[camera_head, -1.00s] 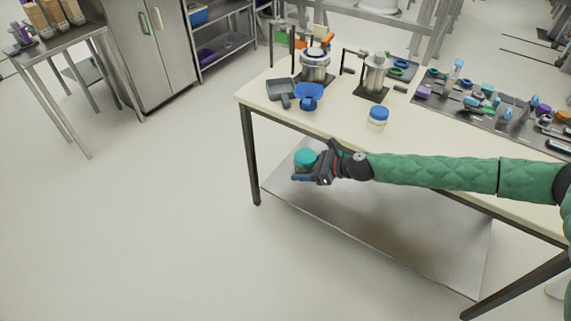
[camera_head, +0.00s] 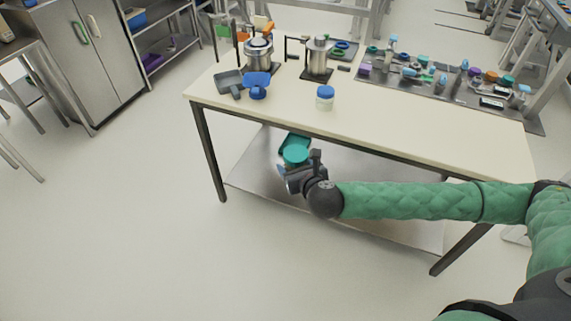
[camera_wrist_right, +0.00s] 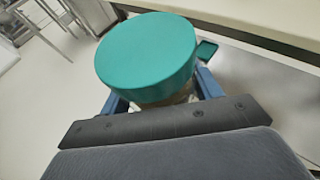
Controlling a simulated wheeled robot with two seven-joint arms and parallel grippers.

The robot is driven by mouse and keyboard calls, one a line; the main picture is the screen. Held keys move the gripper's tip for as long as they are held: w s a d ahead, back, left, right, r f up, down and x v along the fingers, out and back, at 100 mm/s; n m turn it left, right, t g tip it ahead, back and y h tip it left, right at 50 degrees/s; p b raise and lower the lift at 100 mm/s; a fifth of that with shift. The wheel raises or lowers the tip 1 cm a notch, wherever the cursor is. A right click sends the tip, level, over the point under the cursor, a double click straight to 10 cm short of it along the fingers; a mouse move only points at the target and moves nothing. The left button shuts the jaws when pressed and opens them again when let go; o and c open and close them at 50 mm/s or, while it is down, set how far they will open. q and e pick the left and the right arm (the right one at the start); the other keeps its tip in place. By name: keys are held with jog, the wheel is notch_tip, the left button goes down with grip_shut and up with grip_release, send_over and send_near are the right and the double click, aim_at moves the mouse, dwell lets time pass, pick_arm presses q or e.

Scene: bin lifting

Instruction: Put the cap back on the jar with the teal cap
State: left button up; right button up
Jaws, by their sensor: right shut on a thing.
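The teal cap (camera_head: 295,154) sits over the mouth of a pale, see-through jar (camera_wrist_right: 172,99) in my right gripper. The cap fills the upper middle of the right wrist view (camera_wrist_right: 147,50) and hides most of the jar. I cannot tell whether the cap is seated fully. My right gripper (camera_head: 293,163) is shut on the jar, with blue fingers on both sides below the cap. It holds the jar in the air just in front of the table's near edge. My left gripper is not in view.
The cream table (camera_head: 420,135) has clear room along its front. A blue-capped jar (camera_head: 325,97) stands on it. A tray of small parts (camera_head: 440,85) lies at the back right.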

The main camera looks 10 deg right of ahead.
jog(key=shift+s+r+m+h, duration=0.25)
jog(key=shift+s+m+h, duration=0.15)
jog(key=shift+s+h, duration=0.1)
jog(key=shift+a+r, duration=0.4)
jog(key=shift+a, duration=0.15)
jog(key=shift+w+d+f, duration=0.1)
jog(key=shift+d, duration=0.85)
jog(key=shift+m+h, duration=0.6)
jog(key=shift+h, duration=0.1)
jog(key=shift+s+d+f, duration=0.1)
jog(key=shift+d+f, duration=0.15)
jog(key=shift+d, duration=0.6)
jog(key=shift+s+d+f, duration=0.1)
jog(key=shift+d+f, duration=0.1)
jog(key=shift+d, duration=0.6)
jog(key=shift+s+d+f, duration=0.1)
jog(key=shift+d+f, duration=0.15)
jog(key=shift+d, duration=0.6)
